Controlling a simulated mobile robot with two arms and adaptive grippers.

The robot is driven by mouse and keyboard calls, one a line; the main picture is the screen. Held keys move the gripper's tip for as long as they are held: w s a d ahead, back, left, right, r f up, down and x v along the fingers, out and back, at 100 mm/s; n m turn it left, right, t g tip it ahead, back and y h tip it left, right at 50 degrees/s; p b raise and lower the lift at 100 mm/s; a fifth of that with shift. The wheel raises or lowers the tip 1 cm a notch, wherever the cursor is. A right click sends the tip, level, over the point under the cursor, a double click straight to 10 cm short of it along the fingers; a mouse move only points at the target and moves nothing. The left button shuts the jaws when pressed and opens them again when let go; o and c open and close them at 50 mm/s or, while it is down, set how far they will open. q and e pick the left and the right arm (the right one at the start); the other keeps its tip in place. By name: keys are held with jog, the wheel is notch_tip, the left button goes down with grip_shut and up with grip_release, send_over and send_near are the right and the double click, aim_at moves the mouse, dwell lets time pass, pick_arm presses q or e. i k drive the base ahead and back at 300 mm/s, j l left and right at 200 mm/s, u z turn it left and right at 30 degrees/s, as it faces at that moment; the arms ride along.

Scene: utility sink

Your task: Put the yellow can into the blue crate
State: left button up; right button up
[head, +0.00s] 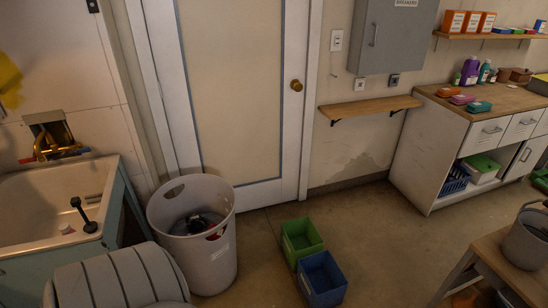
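A blue open-topped crate (336,294) stands on the floor near the bottom centre of the head view. It touches or nearly touches a green crate (312,250) just behind it. The part of the blue crate's inside that shows looks empty. I cannot make out a yellow can anywhere in this view. Neither of my grippers is in view.
A grey bin (217,258) with dark items inside stands left of the crates, beside the sink (85,180). A grey ribbed object (120,282) is in front. A wooden bench (492,258) with a bucket (524,245) is at right. The floor between is clear.

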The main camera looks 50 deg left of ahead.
aim_at(320, 289)
jog(key=i+j+u, duration=1)
jog(key=i+j, duration=0.25)
jog(key=i, duration=0.25)
